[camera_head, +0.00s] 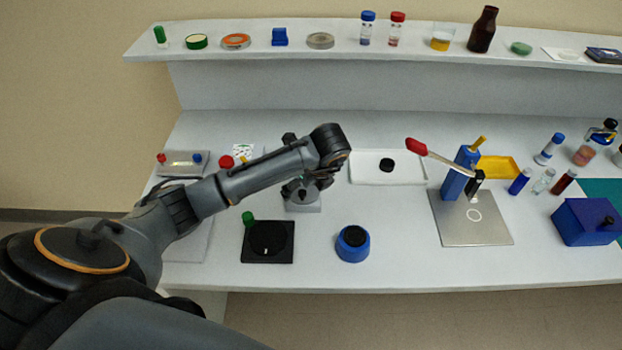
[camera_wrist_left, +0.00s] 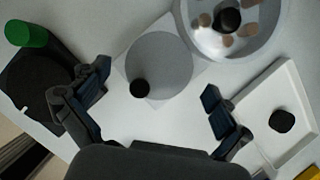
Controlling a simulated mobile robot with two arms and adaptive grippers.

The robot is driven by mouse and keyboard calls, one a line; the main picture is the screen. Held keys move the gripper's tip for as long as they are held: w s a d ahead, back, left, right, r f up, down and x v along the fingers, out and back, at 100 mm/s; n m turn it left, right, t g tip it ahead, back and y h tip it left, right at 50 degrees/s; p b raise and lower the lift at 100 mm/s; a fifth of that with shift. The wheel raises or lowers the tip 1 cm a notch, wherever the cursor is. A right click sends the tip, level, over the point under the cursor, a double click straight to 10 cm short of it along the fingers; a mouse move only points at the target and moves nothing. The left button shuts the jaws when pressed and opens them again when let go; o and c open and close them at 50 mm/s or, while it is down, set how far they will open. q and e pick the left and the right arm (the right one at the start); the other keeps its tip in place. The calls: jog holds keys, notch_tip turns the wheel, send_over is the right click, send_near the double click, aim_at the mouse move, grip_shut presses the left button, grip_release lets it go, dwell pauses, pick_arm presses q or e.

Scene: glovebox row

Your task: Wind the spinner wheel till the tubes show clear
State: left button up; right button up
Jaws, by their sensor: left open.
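In the left wrist view a grey wheel (camera_wrist_left: 160,62) lies on a pale square plate, with a black knob (camera_wrist_left: 140,88) near its lower edge. Beside it, at the top, is a round pale rotor (camera_wrist_left: 212,45) with a black hub and several brownish shapes, probably the tubes; how clear they are cannot be told. My left gripper (camera_wrist_left: 152,100) is open and empty over the wheel, its fingers either side of the knob and apart from it. In the head view my left gripper (camera_head: 308,188) hangs over a grey base (camera_head: 303,206), hiding most of the spinner. My right gripper is not seen.
A black square device (camera_head: 267,256) with a green-capped piece and a blue round pot (camera_head: 352,250) stand in front. A white tray (camera_head: 408,174) lies to the right. Further right is a metal plate (camera_head: 474,232) with a blue block. The bench front is mostly clear.

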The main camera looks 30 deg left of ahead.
pick_arm(q)
jog(key=v, duration=1.1)
jog(key=shift+s+d, duration=0.15)
jog(key=shift+d, duration=0.05)
jog(key=shift+r, duration=0.1)
jog(key=s+a+r+m+t+h+b, duration=0.1)
jog(key=s+a+m+t+h+b, duration=0.25)
jog(key=m+b, duration=0.7)
jog(key=shift+n+g+y, duration=0.45)
jog(key=shift+n, duration=0.2)
jog(key=x, duration=1.3)
